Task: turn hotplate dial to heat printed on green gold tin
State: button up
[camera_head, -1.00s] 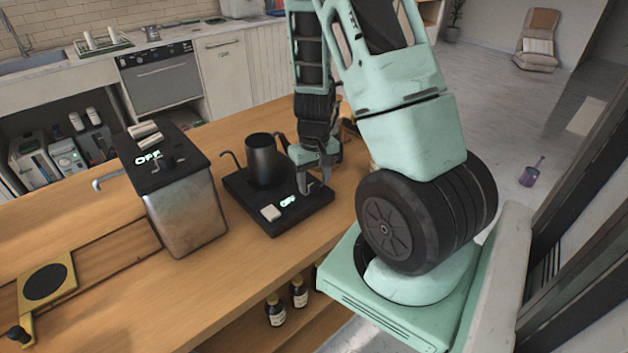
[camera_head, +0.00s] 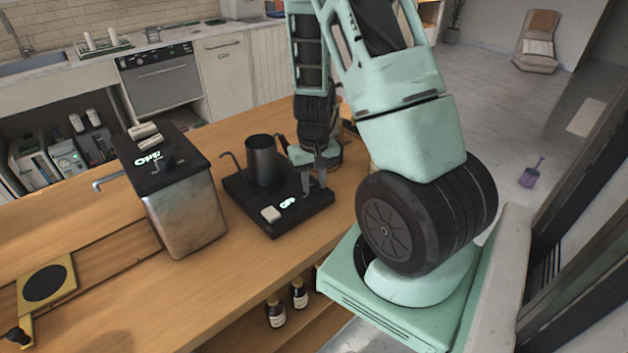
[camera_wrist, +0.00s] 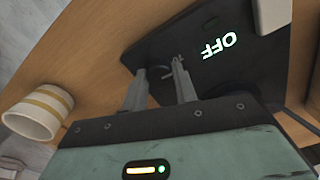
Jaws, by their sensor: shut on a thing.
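The black hotplate (camera_head: 245,207) lies on the wooden counter with a dark pitcher (camera_head: 262,160) on it. Its lit display (camera_head: 288,203) reads OFF, upside down, in the wrist view (camera_wrist: 220,46). My gripper (camera_head: 315,184) is at the hotplate's right corner, fingers pointing down. In the wrist view my fingertips (camera_wrist: 159,68) are slightly apart at the hotplate's edge region, shut on what appears to be the dial, which they mostly hide. I cannot make out a green gold tin or its print in either view.
A metal box with a black top (camera_head: 185,205) and tap stands left of the hotplate. A white, tan-banded cup (camera_wrist: 38,112) is beside the hotplate. A small pale block (camera_head: 270,214) sits on the hotplate.

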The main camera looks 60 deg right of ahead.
aim_at(314, 184)
jog(key=m, duration=0.5)
jog(key=m+p, duration=0.1)
jog(key=m, duration=0.4)
jog(key=shift+w, duration=0.1)
dwell(0.4)
jog(key=o, duration=1)
jog(key=shift+c, duration=0.2)
jog(key=shift+r, duration=0.15)
notch_tip(314, 184, up, 17)
jog(key=p, duration=0.4)
jog(key=shift+r, duration=0.1)
